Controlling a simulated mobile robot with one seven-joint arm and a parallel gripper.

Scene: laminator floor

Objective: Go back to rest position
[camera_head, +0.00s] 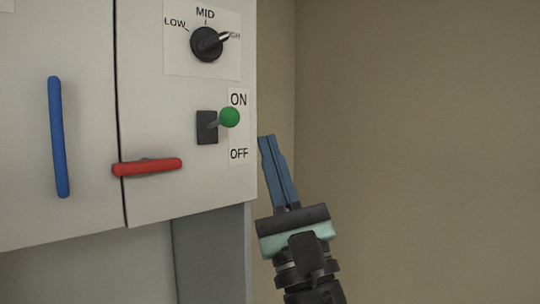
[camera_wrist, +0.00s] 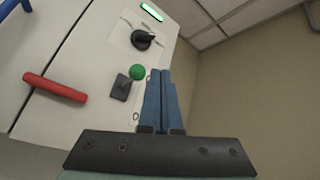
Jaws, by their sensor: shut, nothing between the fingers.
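My gripper (camera_head: 266,138) is in the head view at the lower middle, just right of the machine's edge. Its two blue fingers are shut together, point up and hold nothing. In the wrist view my gripper (camera_wrist: 160,74) is also shut, with the switch to its left. The switch (camera_head: 207,127) has a lever with a green ball (camera_head: 229,117), which sits nearer the ON label than the OFF label. The ball also shows in the wrist view (camera_wrist: 137,72), close to my fingertips; I cannot tell whether they touch.
A black dial (camera_head: 207,44) points toward the right-hand label, past MID. A red handle (camera_head: 148,167) lies level and a blue handle (camera_head: 59,137) stands upright on the machine's panels (camera_head: 70,40). A green light (camera_wrist: 151,11) shows in the wrist view. Right of my gripper is a plain wall (camera_head: 420,120).

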